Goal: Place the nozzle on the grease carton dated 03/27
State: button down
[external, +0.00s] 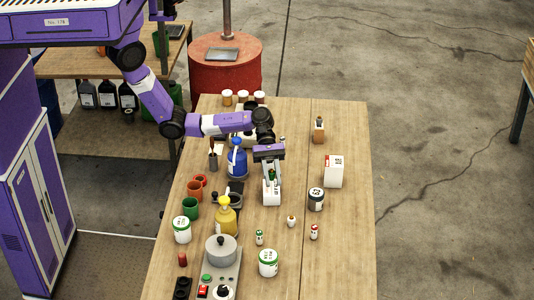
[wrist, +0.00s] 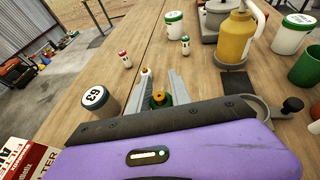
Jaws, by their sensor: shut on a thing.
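My gripper (external: 272,178) is over the middle of the wooden table, pointing down. In the wrist view its two grey fingers (wrist: 165,90) are closed around a small green piece with a brass-coloured top, seemingly the nozzle (wrist: 160,98). The nozzle shows as a small green spot in the external view (external: 271,174). A white carton (external: 271,194) with dark marks stands right below the fingers. I cannot read its date or tell whether the nozzle touches it. Another white carton (external: 333,171) stands to the right; its print is too small to read.
A blue bottle (external: 236,163) stands close left of my gripper, and a yellow bottle (external: 226,221) stands front left. The table's right strip is mostly clear.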

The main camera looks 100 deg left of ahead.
aim_at(272, 180)
jog(key=shift+f, duration=1.9)
jog(key=shift+f, duration=0.1)
jog(key=c, duration=1.2)
grip_release()
jog(key=shift+r, duration=0.2)
jog(key=b+v, duration=0.1)
jog(key=v, duration=1.1)
